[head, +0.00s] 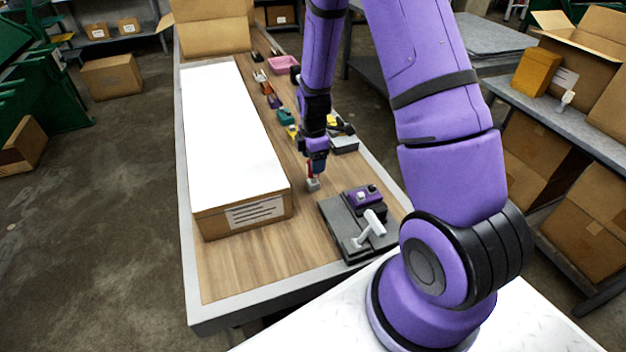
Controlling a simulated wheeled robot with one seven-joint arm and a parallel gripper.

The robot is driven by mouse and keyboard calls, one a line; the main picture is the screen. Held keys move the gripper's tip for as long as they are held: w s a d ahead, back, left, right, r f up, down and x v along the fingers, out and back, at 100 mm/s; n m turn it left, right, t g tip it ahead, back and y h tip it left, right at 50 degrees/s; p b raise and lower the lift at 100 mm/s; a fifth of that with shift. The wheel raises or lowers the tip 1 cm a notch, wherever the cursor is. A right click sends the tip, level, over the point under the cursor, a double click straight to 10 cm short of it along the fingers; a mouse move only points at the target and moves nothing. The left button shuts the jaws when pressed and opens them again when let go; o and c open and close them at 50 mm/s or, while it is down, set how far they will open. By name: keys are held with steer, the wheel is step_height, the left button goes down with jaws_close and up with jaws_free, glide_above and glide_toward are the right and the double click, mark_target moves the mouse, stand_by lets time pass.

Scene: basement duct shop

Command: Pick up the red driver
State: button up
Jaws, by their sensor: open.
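A small red tool with a grey base, which looks like the red driver (310,171), is on the wooden bench (240,272), right of the long white-topped box. My gripper (315,166) points down at its upper part from above. The fingers are small and partly hidden, and I cannot tell whether they touch the tool. My gripper is open. Part of the tool is hidden behind the gripper.
The long white-topped box (226,130) fills the bench's left side. A dark grey case (343,235) bearing a purple device (362,197) and white handheld tool (371,226) lies nearer. A teal tool (286,116), grey block (344,144) and pink bin (284,65) are farther back.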

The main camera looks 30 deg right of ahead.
steer(key=shift+f, duration=1.85)
steer(key=c, duration=1.1)
steer(key=shift+r, duration=0.1)
steer(key=shift+r, duration=4.95)
